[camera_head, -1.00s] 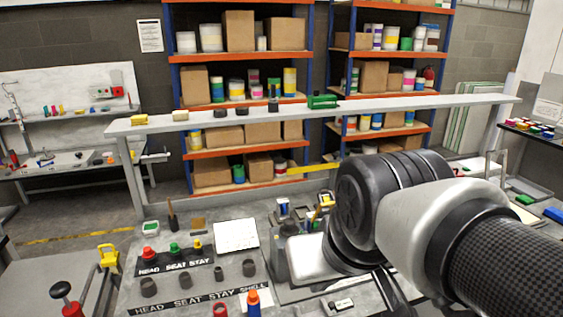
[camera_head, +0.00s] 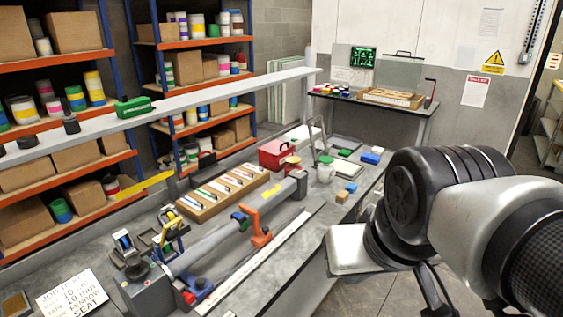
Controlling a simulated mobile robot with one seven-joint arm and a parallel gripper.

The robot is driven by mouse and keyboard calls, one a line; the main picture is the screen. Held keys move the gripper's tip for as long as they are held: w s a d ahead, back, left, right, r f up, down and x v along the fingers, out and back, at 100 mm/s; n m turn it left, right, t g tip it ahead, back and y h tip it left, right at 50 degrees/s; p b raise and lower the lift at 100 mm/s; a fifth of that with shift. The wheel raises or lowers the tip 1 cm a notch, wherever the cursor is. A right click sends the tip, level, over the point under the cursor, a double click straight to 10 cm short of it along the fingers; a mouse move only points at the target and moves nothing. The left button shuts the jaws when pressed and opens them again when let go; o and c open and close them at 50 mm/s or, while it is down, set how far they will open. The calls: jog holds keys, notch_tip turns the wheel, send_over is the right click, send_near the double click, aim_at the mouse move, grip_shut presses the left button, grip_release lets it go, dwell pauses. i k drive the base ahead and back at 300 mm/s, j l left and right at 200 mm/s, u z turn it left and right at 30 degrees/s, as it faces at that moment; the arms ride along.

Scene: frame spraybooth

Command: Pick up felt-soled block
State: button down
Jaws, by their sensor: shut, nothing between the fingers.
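I cannot tell for sure which thing is the felt-soled block. Several small blocks lie on the right part of the bench: a tan block (camera_head: 342,197) with a blue block (camera_head: 351,187) beside it, a larger blue block (camera_head: 371,157) behind them and a flat green piece (camera_head: 345,152). No felt sole can be made out on any of them. My gripper (camera_head: 436,291) is at the lower right, partly hidden behind my wrist. Its dark fingers point down, shut and empty, to the right of the bench and apart from these blocks.
A long clamp rig (camera_head: 215,240) lies along the bench. Behind it are a wooden tray (camera_head: 205,208) of coloured pieces and a red box (camera_head: 277,153). A glass jar (camera_head: 325,172) stands near the small blocks. A raised shelf (camera_head: 190,98) crosses above. Floor is open right of the bench.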

aim_at(342, 197)
jog(key=z, duration=0.4)
jog(key=i+l+u, duration=0.1)
jog(key=u, duration=0.3)
jog(key=i+l+u, duration=0.1)
jog(key=u, duration=0.3)
jog(key=i+l+u, duration=0.1)
jog(key=u, duration=0.3)
jog(key=i+l+u, duration=0.15)
jog(key=l+u, duration=0.15)
jog(key=l, duration=0.25)
jog(key=i+l+u, duration=0.1)
jog(key=l+u, duration=0.15)
jog(key=l, duration=0.3)
jog(key=l+u, duration=0.1)
jog(key=l, duration=0.45)
jog(key=i+l+u, duration=0.15)
jog(key=l, duration=1.2)
jog(key=i+l, duration=0.1)
jog(key=l, duration=0.65)
